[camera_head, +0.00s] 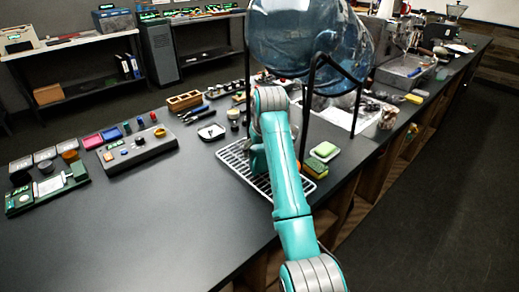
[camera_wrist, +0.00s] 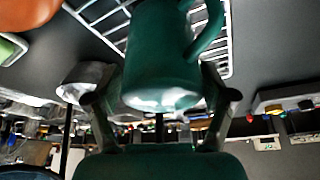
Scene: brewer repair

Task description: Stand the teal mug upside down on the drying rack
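The teal mug (camera_wrist: 165,50) fills the upper middle of the wrist view, which appears upside down. Its handle (camera_wrist: 208,30) is on the right, and a pale round end faces the bottom of the picture. My gripper (camera_wrist: 162,95) has one finger on each side of the mug and looks shut on it. The white wire drying rack (camera_head: 238,163) lies on the dark counter, and its wires also show behind the mug in the wrist view (camera_wrist: 105,14). Whether the mug touches the rack cannot be told.
A large blue water bottle (camera_head: 305,40) on a black stand rises just behind the rack. A green and yellow sponge (camera_head: 315,166) lies by the rack's right side. A control box (camera_head: 138,148) stands to the left. The front left counter is clear.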

